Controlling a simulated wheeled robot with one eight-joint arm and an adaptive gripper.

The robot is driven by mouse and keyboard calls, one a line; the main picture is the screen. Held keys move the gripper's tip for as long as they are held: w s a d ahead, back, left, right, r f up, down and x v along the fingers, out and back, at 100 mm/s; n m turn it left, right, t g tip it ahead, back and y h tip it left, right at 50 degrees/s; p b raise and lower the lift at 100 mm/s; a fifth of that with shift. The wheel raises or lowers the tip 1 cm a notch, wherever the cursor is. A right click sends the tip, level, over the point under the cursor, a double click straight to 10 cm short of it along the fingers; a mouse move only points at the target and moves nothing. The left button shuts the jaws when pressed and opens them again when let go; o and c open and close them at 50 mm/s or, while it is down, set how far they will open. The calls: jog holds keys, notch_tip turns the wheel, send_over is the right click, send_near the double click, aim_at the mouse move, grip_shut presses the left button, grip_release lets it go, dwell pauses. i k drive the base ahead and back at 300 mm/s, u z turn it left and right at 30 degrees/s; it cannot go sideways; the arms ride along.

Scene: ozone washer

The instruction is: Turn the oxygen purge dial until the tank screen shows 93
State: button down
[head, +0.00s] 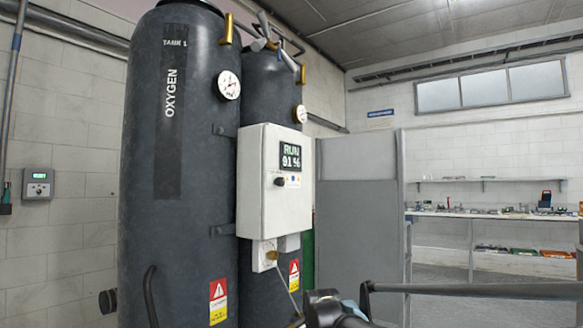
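The tank screen (290,156) is on the front of a white control box (257,213) fixed to the dark tanks. It reads "RUN" and "91 %". Just below the screen's left side is a small black dial (280,182), with small coloured marks to its right. I take this for the purge dial; its label is too small to read. Dark parts, which look like my arm, cross the bottom middle and right, below the box and apart from the dial. I cannot make out any gripper fingers there.
A large tank (177,230) marked "OXYGEN" stands at left, with a second tank (268,95) behind. A brass fitting (271,255) on a small white box is under the control box. A grey partition (357,225) stands to the right. Shelves (500,215) line the far wall.

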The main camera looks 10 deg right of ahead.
aim_at(273, 255)
jog(key=u, duration=0.15)
jog(key=k, duration=1.85)
jog(key=z, duration=0.45)
jog(key=i, duration=1)
jog(key=u, duration=0.05)
